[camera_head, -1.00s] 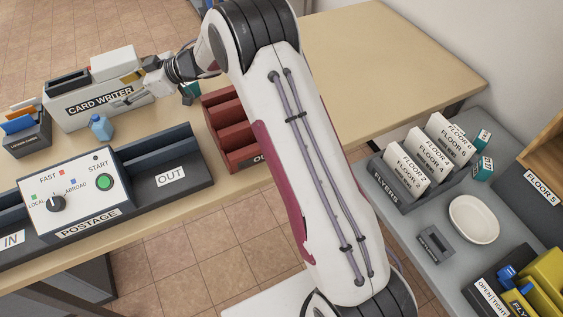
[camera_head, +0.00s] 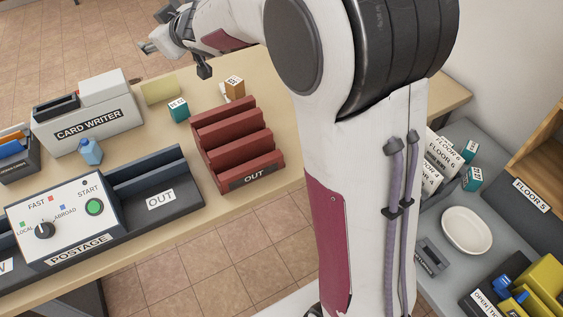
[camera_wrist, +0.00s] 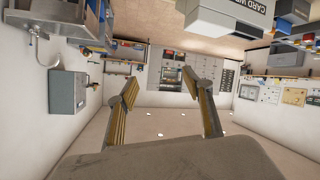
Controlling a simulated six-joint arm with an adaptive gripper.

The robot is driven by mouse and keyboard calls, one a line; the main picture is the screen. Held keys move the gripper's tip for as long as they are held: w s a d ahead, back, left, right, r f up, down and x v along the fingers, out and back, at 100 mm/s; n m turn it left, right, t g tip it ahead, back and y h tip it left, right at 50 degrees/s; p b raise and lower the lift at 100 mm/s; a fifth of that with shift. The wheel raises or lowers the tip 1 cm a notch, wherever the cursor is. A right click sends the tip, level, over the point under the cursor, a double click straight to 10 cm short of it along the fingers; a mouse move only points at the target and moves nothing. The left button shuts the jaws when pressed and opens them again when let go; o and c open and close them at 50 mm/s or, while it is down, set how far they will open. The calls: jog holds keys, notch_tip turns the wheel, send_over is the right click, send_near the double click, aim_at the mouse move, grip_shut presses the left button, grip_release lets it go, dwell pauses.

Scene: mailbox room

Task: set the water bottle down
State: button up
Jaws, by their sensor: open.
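The water bottle (camera_head: 90,152), small and light blue with a darker cap, stands upright on the tan table in front of the card writer (camera_head: 88,124). My gripper (camera_head: 146,48) is at the upper left of the head view, raised beyond the card writer and well apart from the bottle. In the wrist view its two fingers (camera_wrist: 168,84) are spread, with nothing between them. The bottle does not show clearly in the wrist view.
The postage machine (camera_head: 70,220) stands left, with a dark OUT tray (camera_head: 185,193) beside it. A red OUT rack (camera_head: 232,147), a teal box (camera_head: 179,110) and a small brown box (camera_head: 234,87) stand on the table. A grey side table (camera_head: 405,280) with a white dish (camera_head: 467,230) is at right.

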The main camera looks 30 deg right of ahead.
jog(key=s+d+r+m+g+h, duration=0.1)
jog(key=s+d+m+h, duration=0.1)
jog(key=s+d, duration=0.5)
jog(key=s+d+r+m+g+h, duration=0.1)
jog(key=s+d+m+g+h, duration=0.15)
jog(key=s, duration=0.95)
jog(key=s+a+f+m+g+y, duration=0.1)
jog(key=s+f, duration=0.3)
jog(key=s, duration=0.9)
jog(key=s+a+f+g, duration=0.2)
jog(key=s+f, duration=0.3)
jog(key=s, duration=0.7)
jog(key=shift+s+a+f+m+g+y, duration=0.15)
jog(key=shift+s+m+g+y, duration=0.25)
jog(key=shift+g, duration=0.15)
